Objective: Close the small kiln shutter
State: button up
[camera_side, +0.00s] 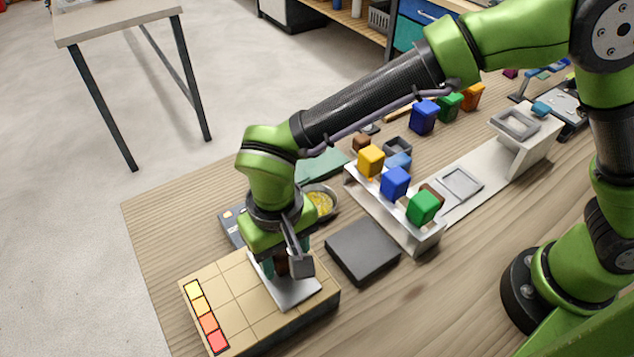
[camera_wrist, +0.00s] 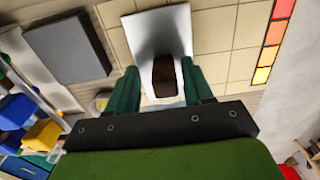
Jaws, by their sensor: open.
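The kiln is a low tan tiled block (camera_side: 226,283) at the front of the bench, with a yellow-to-red strip (camera_side: 206,317) along its left edge. The shutter is a pale grey plate (camera_side: 298,293) lying on the kiln's right part; it also shows in the wrist view (camera_wrist: 158,32). A dark brown handle (camera_wrist: 163,76) stands on the plate. My gripper (camera_wrist: 159,69) is open, with its green fingers on either side of the handle and gaps showing. In the side view my gripper (camera_side: 285,264) hides most of the handle. Any opening under the plate is hidden.
A dark grey slab (camera_side: 362,250) lies right of the kiln. Behind it a white rack (camera_side: 395,222) holds yellow, blue and green blocks. A bowl of yellow bits (camera_side: 321,202) and a dark panel (camera_side: 231,226) sit behind my gripper. Bare wood lies at the front right.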

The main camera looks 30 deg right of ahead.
notch_tip(320, 180, up, 17)
dwell(0.4)
jog(key=s+d+m+t+y, duration=0.1)
jog(key=s+d+m+t, duration=0.1)
jog(key=d, duration=1.4)
jog(key=s+d+m+t+y, duration=0.1)
jog(key=d+t, duration=0.4)
jog(key=d, duration=1.1)
jog(key=shift+s+d+m, duration=0.15)
jog(key=shift+s+m, duration=0.35)
jog(key=shift+s, duration=0.45)
jog(key=shift+f, duration=0.1)
